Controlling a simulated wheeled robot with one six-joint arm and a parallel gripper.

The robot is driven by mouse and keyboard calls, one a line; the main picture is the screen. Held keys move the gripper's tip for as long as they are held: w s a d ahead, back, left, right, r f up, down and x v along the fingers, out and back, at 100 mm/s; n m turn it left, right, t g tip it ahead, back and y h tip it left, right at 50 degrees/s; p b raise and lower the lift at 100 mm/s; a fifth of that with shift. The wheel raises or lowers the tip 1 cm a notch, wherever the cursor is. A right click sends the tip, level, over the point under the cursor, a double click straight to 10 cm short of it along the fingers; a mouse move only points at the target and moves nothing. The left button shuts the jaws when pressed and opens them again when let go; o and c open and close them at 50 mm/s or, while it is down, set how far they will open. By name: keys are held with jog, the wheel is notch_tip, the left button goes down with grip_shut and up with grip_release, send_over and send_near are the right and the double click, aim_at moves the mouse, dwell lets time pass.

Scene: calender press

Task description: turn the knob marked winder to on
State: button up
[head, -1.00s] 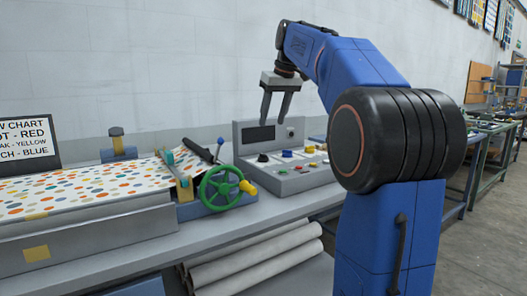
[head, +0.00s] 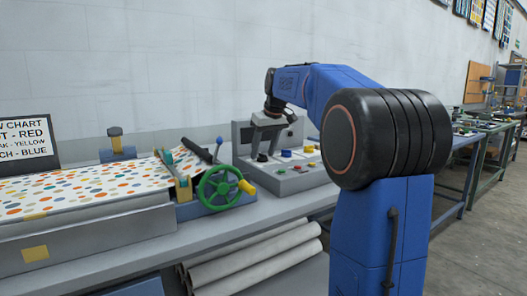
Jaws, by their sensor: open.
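The grey control panel (head: 268,175) stands on the bench, with a raised back box behind its sloped face. A black knob (head: 262,157) sits at the left of the sloped face, a blue knob (head: 285,153) in the middle and a yellow knob (head: 311,149) to the right. The labels are too small to read, so I cannot tell which knob is marked winder. My gripper (head: 262,152) is open and points down, its fingertips at or just above the black knob. I cannot tell whether it touches. It hides part of the back box's dark display.
A green handwheel (head: 219,189) with a yellow handle and a blue-knobbed lever (head: 219,145) stand left of the panel. Spotted sheet (head: 85,185) lies on the machine at left. White rolls (head: 255,255) lie below the bench.

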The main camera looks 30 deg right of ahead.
jog(key=shift+c, duration=0.7)
jog(key=c, duration=0.9)
jog(key=shift+a+m, duration=0.1)
jog(key=shift+m, duration=0.3)
jog(key=m+h, duration=0.1)
jog(key=m, duration=0.1)
jog(key=m+h, duration=0.1)
jog(key=m, duration=0.2)
jog(key=shift+a+m+g, duration=0.2)
jog(key=shift+m+g, duration=0.1)
jog(key=shift+g, duration=0.1)
jog(key=m+h, duration=0.1)
jog(key=m, duration=0.1)
jog(key=m+g, duration=0.1)
jog(key=m, duration=0.2)
jog(key=shift+w+h, duration=0.15)
jog(key=shift+h, duration=0.25)
jog(key=shift+m+g, duration=0.3)
jog(key=shift+m, duration=0.1)
